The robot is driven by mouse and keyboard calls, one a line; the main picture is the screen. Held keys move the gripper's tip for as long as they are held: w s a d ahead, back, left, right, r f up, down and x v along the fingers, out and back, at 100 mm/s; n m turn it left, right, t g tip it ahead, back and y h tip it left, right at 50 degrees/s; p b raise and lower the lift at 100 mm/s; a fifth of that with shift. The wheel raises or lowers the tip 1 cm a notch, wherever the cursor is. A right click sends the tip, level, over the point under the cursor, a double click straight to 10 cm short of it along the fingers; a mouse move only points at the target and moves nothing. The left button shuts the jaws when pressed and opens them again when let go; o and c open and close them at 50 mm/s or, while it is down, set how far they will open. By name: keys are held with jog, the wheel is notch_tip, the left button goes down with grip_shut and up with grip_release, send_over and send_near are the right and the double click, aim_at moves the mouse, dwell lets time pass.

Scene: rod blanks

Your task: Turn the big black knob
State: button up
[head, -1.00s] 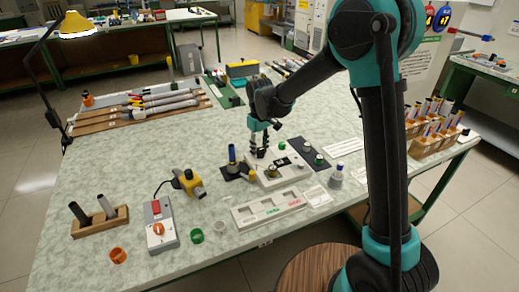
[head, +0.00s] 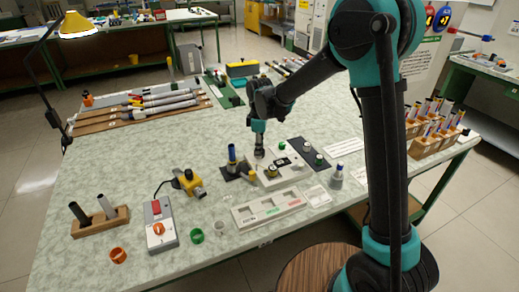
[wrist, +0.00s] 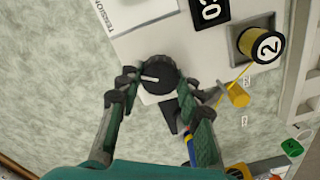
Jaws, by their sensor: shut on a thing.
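The big black knob (wrist: 158,73) sits on a white panel in the wrist view, with a white pointer line towards the left of the picture. My gripper (wrist: 161,84) has a finger on each side of the knob and is shut on it. In the head view my gripper (head: 259,153) reaches down at the left end of the white device (head: 283,172); it hides the knob there.
In the wrist view a black display (wrist: 209,10) and a round piece marked 2 (wrist: 268,45) are beside the knob. A yellow cylinder (wrist: 238,95) is close to the right finger. In the head view a dark stand with a blue-topped post (head: 232,158) stands just left of my gripper.

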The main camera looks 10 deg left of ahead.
dwell(0.4)
jog(key=o, duration=1.2)
jog(key=shift+c, duration=0.2)
notch_tip(320, 180, up, 12)
jog(key=shift+d, duration=0.1)
